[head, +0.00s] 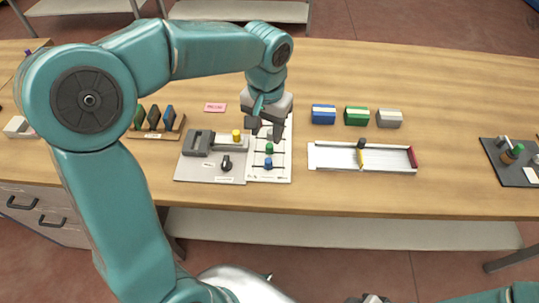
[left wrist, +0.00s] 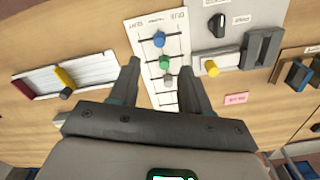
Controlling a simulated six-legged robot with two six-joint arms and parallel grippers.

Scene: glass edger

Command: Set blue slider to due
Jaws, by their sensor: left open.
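The blue slider (head: 268,163) is the knob nearest me on a white slider board (head: 282,176). In the left wrist view the blue slider (left wrist: 159,39) sits near the middle of its dark track, with a label that seems to read "DUE" (left wrist: 178,15) towards the right end. The green slider (left wrist: 164,62) and a grey slider (left wrist: 167,82) are on other tracks. My left gripper (head: 266,130) is open above the far part of the board. Its fingers (left wrist: 160,68) stand either side of the green and grey sliders; blue lies beyond the fingertips. The head view hides the grey slider.
A grey panel with a yellow knob (head: 236,134) and black dial (head: 226,163) adjoins the board's left. A white tray with a yellow slider (head: 361,154) lies to the right. Blue (head: 323,114), green (head: 357,115) and grey (head: 389,118) blocks stand behind it. A dark part, possibly my right gripper (head: 375,299), shows below.

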